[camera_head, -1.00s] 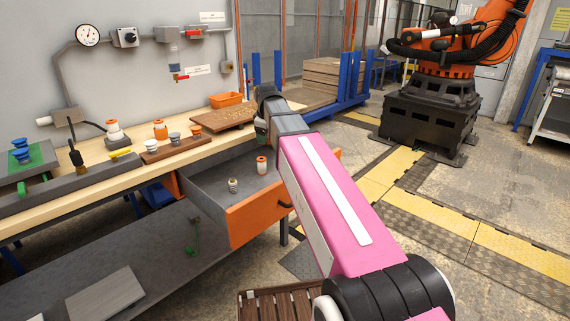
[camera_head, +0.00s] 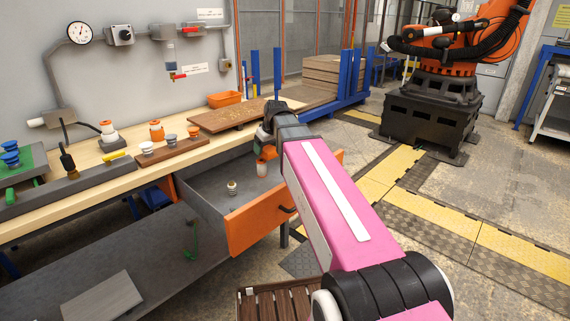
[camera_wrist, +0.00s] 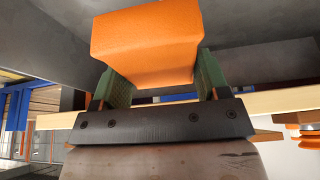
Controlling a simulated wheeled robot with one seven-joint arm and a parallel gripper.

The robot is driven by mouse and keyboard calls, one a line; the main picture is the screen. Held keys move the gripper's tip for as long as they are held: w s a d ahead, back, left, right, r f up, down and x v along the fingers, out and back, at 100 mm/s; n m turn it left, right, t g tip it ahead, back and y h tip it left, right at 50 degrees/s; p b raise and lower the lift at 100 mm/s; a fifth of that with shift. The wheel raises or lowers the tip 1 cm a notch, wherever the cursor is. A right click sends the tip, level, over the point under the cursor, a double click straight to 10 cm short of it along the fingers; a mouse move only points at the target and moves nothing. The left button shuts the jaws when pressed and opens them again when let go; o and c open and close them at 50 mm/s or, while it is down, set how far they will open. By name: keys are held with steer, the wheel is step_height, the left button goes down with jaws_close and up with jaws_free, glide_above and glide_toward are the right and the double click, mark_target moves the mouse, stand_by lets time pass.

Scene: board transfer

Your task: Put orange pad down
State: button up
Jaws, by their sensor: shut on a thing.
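My gripper (camera_wrist: 152,85) has its two green fingers closed on the sides of an orange pad (camera_wrist: 145,45), which fills the upper middle of the wrist view. In the head view my gripper (camera_head: 264,140) is at the end of the pink arm, above the far right part of the open drawer. The pad (camera_head: 267,153) shows there as a small orange patch below the gripper. A pale jar (camera_head: 262,169) stands in the drawer just under that patch. Its top is hidden, and I cannot tell whether the pad touches it.
The open grey drawer with an orange front (camera_head: 258,222) also holds a small pale jar (camera_head: 232,188). On the bench are a brown board (camera_head: 228,115), an orange bin (camera_head: 224,99) and a wooden rack (camera_head: 172,150) with several small jars. The left of the drawer floor is clear.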

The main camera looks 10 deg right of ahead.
steer(key=w+d+f, duration=0.1)
steer(key=d, duration=0.1)
steer(key=w+d+f, duration=0.1)
steer(key=d+f, duration=0.1)
steer(key=d, duration=0.1)
steer(key=w+d+f, duration=0.2)
steer(key=d, duration=0.1)
steer(key=shift+f, duration=2)
steer(key=o, duration=0.8)
steer(key=shift+s, duration=0.1)
steer(key=shift+o, duration=0.2)
steer(key=shift+f, duration=0.15)
steer(key=v, duration=1)
steer(key=shift+s+r, duration=0.3)
steer(key=shift+r, duration=0.05)
steer(key=shift+d, duration=0.1)
